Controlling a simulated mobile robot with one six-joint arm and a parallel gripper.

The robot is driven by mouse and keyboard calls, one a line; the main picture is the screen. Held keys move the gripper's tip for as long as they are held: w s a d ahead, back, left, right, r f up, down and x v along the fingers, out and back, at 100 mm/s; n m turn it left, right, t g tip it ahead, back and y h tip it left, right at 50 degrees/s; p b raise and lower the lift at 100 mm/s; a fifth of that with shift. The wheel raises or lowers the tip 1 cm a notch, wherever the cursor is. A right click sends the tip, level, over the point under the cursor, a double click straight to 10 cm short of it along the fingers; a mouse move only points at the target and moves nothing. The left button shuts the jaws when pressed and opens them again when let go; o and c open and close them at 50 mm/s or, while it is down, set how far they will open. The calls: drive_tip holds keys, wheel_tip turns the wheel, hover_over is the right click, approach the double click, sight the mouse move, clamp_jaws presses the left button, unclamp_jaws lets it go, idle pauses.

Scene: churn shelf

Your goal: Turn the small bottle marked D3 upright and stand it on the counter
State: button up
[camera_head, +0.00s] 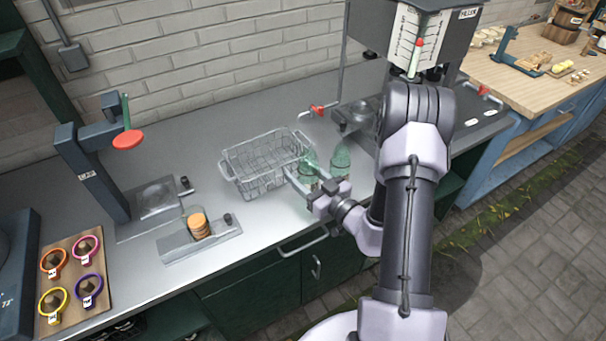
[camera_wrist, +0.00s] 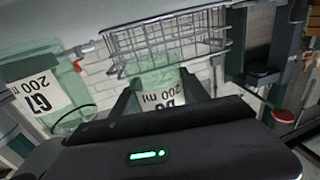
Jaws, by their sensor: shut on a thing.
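My gripper (camera_head: 306,180) is shut on a small clear green bottle (camera_head: 310,160) in front of the wire basket. In the wrist view, the bottle's white label (camera_wrist: 165,92) shows between my fingers (camera_wrist: 158,98). It reads 200 ml, with a mark starting with D partly hidden behind my gripper. The held bottle looks about upright. Its base is hidden, so I cannot tell whether it touches the counter.
A green bottle (camera_head: 340,162) stands close to the right of the held one. The wire basket (camera_head: 262,165) is just behind and left. A grey holder with a small jar (camera_head: 197,224) is further left. The counter (camera_head: 262,222) in front of the basket is bare.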

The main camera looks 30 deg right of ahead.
drive_tip(key=shift+r+p, duration=0.15)
drive_tip(key=shift+p, duration=0.3)
drive_tip(key=shift+f, duration=0.25)
drive_tip(key=shift+f+b, duration=0.3)
drive_tip(key=shift+f, duration=0.35)
drive_tip(key=shift+f, duration=0.1)
drive_tip(key=shift+f, duration=0.5)
drive_tip(key=shift+f, duration=0.3)
idle(0.4)
drive_tip(key=shift+f, duration=0.15)
